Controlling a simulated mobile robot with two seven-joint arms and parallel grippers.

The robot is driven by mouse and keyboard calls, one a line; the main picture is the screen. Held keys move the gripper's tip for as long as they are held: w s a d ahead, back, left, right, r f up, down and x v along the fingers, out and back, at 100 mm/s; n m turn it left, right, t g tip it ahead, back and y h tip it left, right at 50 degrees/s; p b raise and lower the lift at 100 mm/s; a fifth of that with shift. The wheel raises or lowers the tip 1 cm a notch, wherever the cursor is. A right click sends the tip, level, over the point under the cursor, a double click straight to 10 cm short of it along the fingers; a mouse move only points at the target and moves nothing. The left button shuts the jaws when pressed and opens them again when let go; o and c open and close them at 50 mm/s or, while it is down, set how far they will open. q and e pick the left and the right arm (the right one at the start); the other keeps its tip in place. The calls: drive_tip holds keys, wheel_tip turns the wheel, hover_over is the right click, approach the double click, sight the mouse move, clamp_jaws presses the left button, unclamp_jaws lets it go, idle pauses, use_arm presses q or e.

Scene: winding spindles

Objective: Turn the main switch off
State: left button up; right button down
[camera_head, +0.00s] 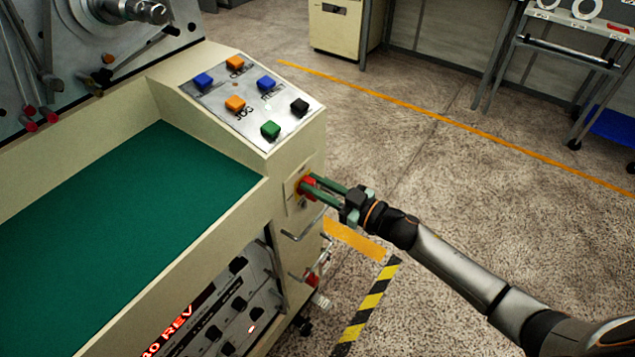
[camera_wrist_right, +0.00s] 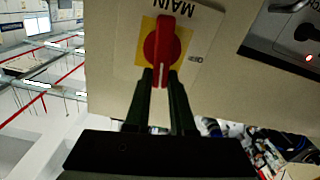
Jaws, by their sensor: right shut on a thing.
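The main switch (camera_head: 307,186) is a red rotary knob on a yellow plate, on the end face of the cream machine cabinet. In the right wrist view the red knob (camera_wrist_right: 162,45) shows at the top centre, with its grip bar pointing toward my gripper and the word MAIN beside the plate. My right gripper (camera_head: 318,188) reaches the switch from the right, and its two green fingers (camera_wrist_right: 161,78) are closed on either side of the bar's near end. The fingers hide part of the knob in the head view. My left gripper is not in view.
A sloped panel (camera_head: 215,105) with several coloured buttons sits above the switch. A bent metal handle (camera_head: 303,228) sticks out just below it. The green tray floor (camera_head: 130,200) lies to the left. Open floor (camera_head: 430,180) lies to the right.

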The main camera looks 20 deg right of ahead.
drive_tip(key=n, duration=0.3)
drive_tip(key=shift+s+a+f+n, duration=0.2)
drive_tip(key=shift+s+a+n, duration=0.1)
drive_tip(key=shift+a, duration=0.05)
drive_tip(key=n, duration=0.3)
drive_tip(key=shift+s+a+f+n+b, duration=0.25)
drive_tip(key=shift+a+f+n+b, duration=0.05)
drive_tip(key=shift+b, duration=0.05)
drive_tip(key=shift+s+a+f+n+b, duration=0.1)
drive_tip(key=shift+f+n+b, duration=0.15)
drive_tip(key=shift+n, duration=0.65)
drive_tip(key=n, duration=0.1)
drive_tip(key=n+b, duration=0.1)
drive_tip(key=shift+s+a+f+n, duration=0.1)
drive_tip(key=shift+f+n, duration=0.2)
drive_tip(key=shift+n, duration=0.1)
drive_tip(key=shift+f+n+b, duration=0.2)
drive_tip(key=shift+n+b, duration=0.2)
drive_tip(key=shift+n, duration=0.4)
drive_tip(key=shift+a+f+n+b, duration=0.15)
drive_tip(key=shift+n+b, duration=0.3)
drive_tip(key=shift+n, duration=0.55)
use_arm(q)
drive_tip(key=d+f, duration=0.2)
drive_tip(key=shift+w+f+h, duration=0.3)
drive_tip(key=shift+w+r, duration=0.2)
use_arm(e)
drive_tip(key=shift+f+n, duration=0.1)
drive_tip(key=shift+n, duration=0.3)
